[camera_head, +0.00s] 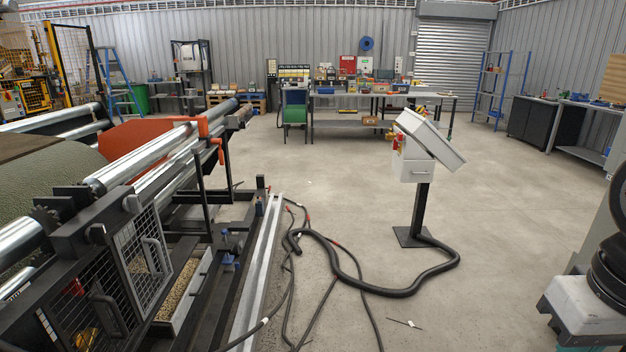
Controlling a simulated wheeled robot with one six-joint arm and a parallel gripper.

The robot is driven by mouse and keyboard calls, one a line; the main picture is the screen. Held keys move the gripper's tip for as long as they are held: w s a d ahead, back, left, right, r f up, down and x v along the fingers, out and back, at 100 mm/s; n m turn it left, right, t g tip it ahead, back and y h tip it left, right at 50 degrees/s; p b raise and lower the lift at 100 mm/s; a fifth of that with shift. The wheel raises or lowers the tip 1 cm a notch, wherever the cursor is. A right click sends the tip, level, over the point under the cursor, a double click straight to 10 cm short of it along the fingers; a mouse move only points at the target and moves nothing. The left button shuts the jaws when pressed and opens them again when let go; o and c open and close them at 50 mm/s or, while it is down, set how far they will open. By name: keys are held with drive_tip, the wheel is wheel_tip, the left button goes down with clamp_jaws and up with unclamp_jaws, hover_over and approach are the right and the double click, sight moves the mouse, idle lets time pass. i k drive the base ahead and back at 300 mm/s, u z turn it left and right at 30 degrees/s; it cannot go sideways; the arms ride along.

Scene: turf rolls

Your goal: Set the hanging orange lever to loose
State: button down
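A small orange lever (219,150) hangs near the end of the metal rollers, left of the picture's middle. It sits by an orange bracket (203,127) at the top of a black upright post. It is small in this view, and I cannot tell its exact setting. My gripper is not in view. Grey and black parts at the right edge look like my own arm, with no fingers showing.
The roller machine (150,160) fills the left side, with a mesh guard (140,255) in front. A control box on a post (422,205) stands right of middle. Black hoses (375,290) lie across the floor between them. Open concrete floor (510,220) lies to the right.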

sight(218, 142)
drive_tip(key=u, duration=0.2)
drive_tip(key=i, duration=1.9)
drive_tip(key=u, duration=0.45)
drive_tip(key=i, duration=0.5)
drive_tip(key=u, duration=0.15)
